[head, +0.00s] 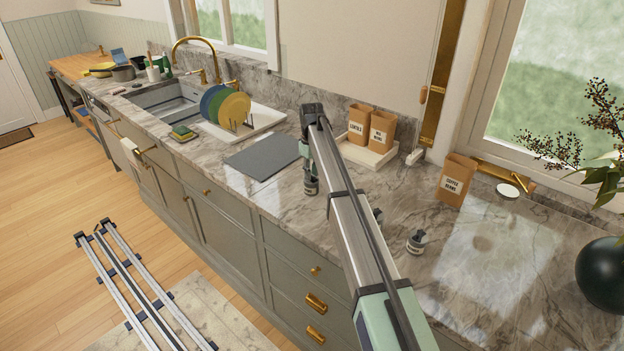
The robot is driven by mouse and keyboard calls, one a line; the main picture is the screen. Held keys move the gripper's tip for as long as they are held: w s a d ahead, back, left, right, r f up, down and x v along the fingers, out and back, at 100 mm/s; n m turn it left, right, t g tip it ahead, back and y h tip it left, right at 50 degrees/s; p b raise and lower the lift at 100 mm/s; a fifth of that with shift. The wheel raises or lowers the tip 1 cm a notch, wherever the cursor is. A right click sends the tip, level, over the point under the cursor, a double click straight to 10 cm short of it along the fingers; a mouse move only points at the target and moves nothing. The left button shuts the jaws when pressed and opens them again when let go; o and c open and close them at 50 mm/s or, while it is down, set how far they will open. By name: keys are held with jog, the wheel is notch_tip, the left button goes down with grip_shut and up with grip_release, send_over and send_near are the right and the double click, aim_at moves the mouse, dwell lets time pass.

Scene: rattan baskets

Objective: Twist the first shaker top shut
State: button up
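Small shakers with dark tops and pale labels stand on the marble counter. One shaker (311,187) is directly below my gripper (309,172), at the far end of my arm. My gripper points down at its top; at this size I cannot tell whether the fingers touch it or are closed. A second shaker (416,242) stands upright in the open to the right of my arm. A third small dark-topped item (377,215), likely another shaker, is partly hidden behind my arm.
A grey mat (264,156) lies left of my gripper, with a dish rack of plates (235,108) beyond. Tan canisters (382,130) stand in a white tray behind; another canister (455,181) is to the right. A dark round vase (602,275) stands far right. Right-hand counter is mostly clear.

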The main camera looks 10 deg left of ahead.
grip_shut()
jog(key=m, duration=0.5)
jog(key=shift+m+p, duration=0.4)
jog(key=shift+m, duration=0.6)
jog(key=m, duration=0.4)
jog(key=shift+m+p, duration=0.3)
